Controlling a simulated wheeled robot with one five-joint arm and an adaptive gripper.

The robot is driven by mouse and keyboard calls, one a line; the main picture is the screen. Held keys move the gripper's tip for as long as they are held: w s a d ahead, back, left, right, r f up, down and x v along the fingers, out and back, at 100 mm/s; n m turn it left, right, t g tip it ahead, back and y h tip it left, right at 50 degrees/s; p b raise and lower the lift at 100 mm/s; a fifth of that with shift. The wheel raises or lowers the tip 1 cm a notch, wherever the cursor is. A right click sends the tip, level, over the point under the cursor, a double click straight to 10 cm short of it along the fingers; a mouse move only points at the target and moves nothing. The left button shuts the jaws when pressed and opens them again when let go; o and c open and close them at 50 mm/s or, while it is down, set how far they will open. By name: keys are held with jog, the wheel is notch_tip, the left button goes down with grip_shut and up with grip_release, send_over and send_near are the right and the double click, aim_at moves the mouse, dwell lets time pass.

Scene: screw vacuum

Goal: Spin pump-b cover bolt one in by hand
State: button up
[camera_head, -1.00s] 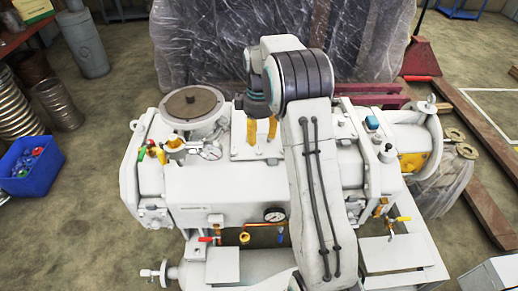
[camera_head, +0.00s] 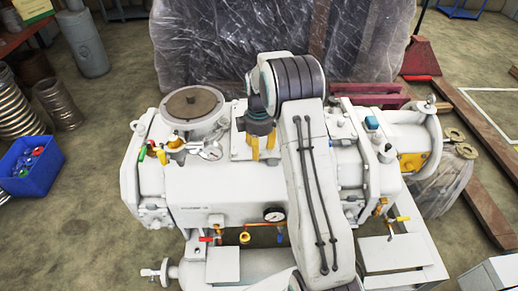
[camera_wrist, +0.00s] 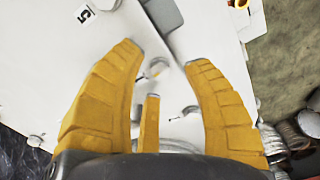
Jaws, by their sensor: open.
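The white pump (camera_head: 240,190) fills the middle of the head view, with a flat cover plate (camera_head: 240,148) on its top. My gripper (camera_head: 262,153) hangs over this plate, its yellow fingers pointing down. In the wrist view my gripper (camera_wrist: 165,58) is open, with a third finger between the outer two. Another small round fitting (camera_wrist: 189,110) lies on the white surface beside the right finger. I cannot tell which one is bolt one, or how deep either sits.
A dark wrapped crate (camera_head: 210,45) stands behind the pump. A blue bin (camera_head: 31,168) is on the floor at left.

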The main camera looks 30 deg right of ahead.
jog(key=shift+f, duration=0.45)
grip_shut()
dwell(0.3)
